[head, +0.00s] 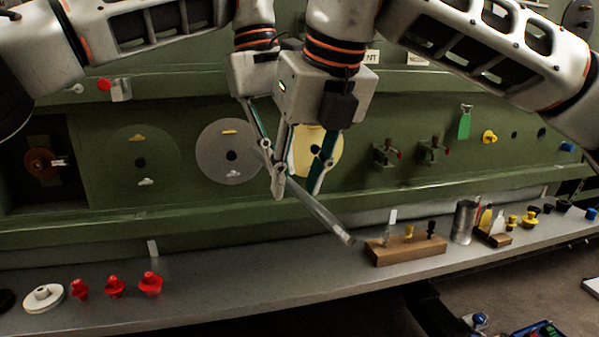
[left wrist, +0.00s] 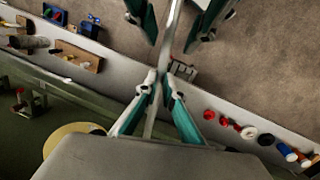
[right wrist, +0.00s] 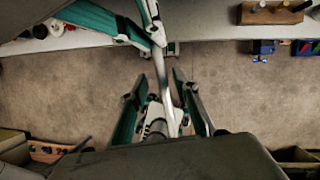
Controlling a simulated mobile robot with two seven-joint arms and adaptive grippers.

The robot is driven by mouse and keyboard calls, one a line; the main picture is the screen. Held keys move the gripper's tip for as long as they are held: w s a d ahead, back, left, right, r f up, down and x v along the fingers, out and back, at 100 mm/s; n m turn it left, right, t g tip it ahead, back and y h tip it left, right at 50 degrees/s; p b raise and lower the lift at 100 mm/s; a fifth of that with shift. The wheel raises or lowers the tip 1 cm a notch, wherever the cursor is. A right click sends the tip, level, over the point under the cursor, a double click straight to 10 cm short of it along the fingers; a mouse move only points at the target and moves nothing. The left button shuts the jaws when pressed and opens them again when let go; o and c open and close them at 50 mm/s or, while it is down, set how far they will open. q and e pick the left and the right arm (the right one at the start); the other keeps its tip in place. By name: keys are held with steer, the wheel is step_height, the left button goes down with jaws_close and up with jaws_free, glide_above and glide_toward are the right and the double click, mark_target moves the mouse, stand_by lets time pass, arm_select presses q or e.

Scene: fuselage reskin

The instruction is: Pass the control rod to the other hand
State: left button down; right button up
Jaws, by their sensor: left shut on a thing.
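The control rod (head: 325,219) is a thin grey metal bar, slanting down to the right in the head view. My left gripper (head: 267,148) is shut on it near its upper end; the left wrist view shows the fingertips (left wrist: 161,82) meeting on the rod (left wrist: 172,40). My right gripper (head: 298,190) has its fingers spread on either side of the rod, further along. In the right wrist view the rod (right wrist: 168,90) runs between the right fingers (right wrist: 161,78), with gaps visible, and the left gripper (right wrist: 154,32) holds it beyond. Exact contact at the left fingertips is partly hidden.
A grey shelf (head: 215,290) runs below the green panel (head: 110,205). It bears several red knobs (head: 114,286), a white knob (head: 43,298), a wooden block with pegs (head: 405,250) and a metal can (head: 464,222). The rod hangs above the shelf's clear middle.

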jaws_close()
arm_select(q)
steer(key=c, duration=2.1)
jaws_free()
steer(key=shift+r, duration=0.15)
